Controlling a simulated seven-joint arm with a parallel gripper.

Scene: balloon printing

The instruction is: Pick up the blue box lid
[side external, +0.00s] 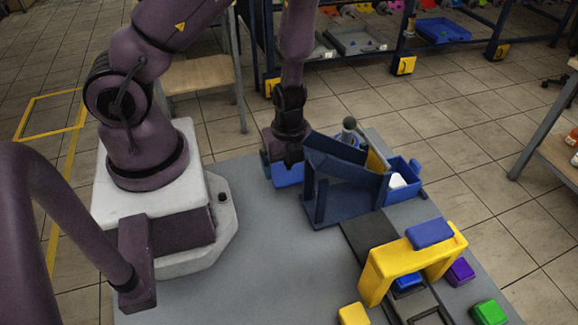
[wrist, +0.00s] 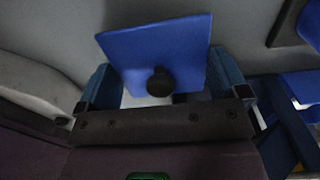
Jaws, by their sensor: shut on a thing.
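The blue box lid (wrist: 155,50) is a flat blue plate with a round black knob, seen close up in the wrist view. It sits between the two blue fingers of my gripper (wrist: 162,80), and the gripper is shut on it. The lid looks tilted in that view. In the side external view my gripper (side external: 285,160) is low over the far part of the grey table, just left of the dark blue stand. A blue piece (side external: 288,175) shows beneath it there. The finger contact and the lid's gap to the table are hard to make out.
The dark blue stand (side external: 345,200) is close on the right, with a blue bin (side external: 404,190) beyond it. A yellow bridge (side external: 385,268) with a blue block (side external: 430,233) on top stands front right. Purple, green and yellow blocks lie nearby. The grey table (side external: 265,260) is clear at centre.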

